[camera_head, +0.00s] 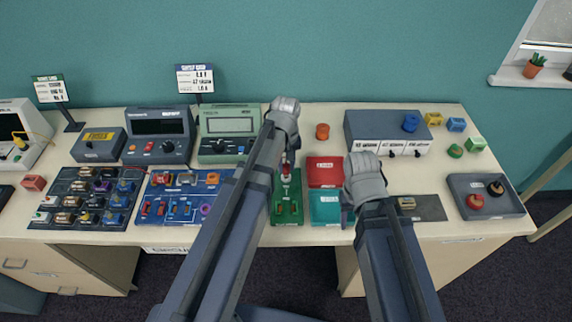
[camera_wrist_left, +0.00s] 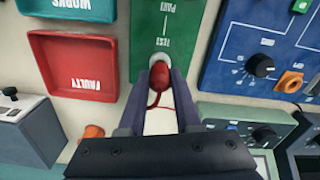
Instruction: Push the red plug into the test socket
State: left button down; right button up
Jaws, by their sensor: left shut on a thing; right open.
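The red plug (camera_wrist_left: 158,76) is between the fingers of my left gripper (camera_wrist_left: 158,84), which is shut on it. A red lead hangs from the plug. In the left wrist view the plug's tip is at the pale round test socket (camera_wrist_left: 160,57) on the green board (camera_wrist_left: 165,22), beside the TEST label. I cannot tell how deep the plug sits. In the head view the left hand (camera_head: 285,112) hides part of this; the green board (camera_head: 287,192) shows below it. My right gripper (camera_head: 350,200) is open, above the table near the teal tray.
The red FAULTY tray (camera_head: 325,166) and teal WORKS tray (camera_head: 326,202) lie right of the green board. The blue board (camera_head: 185,196) is to its left. Meters (camera_head: 229,130) stand behind. A grey tray (camera_head: 485,208) with knobs is at the far right.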

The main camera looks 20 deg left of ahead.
pick_arm(q)
jog(key=shift+f+b, duration=0.95)
pick_arm(e)
jog(key=shift+f, duration=0.9)
dwell(0.3)
pick_arm(q)
jog(key=shift+c, duration=0.2)
grip_release()
dwell(0.3)
jog(key=shift+r, duration=0.1)
jog(key=shift+r+p, duration=4)
jog(key=shift+p, duration=0.1)
pick_arm(e)
notch_tip(320, 180, up, 8)
pick_arm(q)
jog(key=s+d+f+m+y+b, duration=0.1)
jog(key=s+d+f+m+b, duration=0.2)
jog(key=s+d+m, duration=0.6)
jog(key=s+d, duration=0.1)
jog(key=s, duration=0.4)
jog(key=shift+s+d+f+m, duration=0.2)
jog(key=shift+d+m, duration=0.05)
jog(key=shift+m, duration=0.05)
pick_arm(e)
notch_tip(320, 180, down, 3)
jog(key=shift+f, duration=0.2)
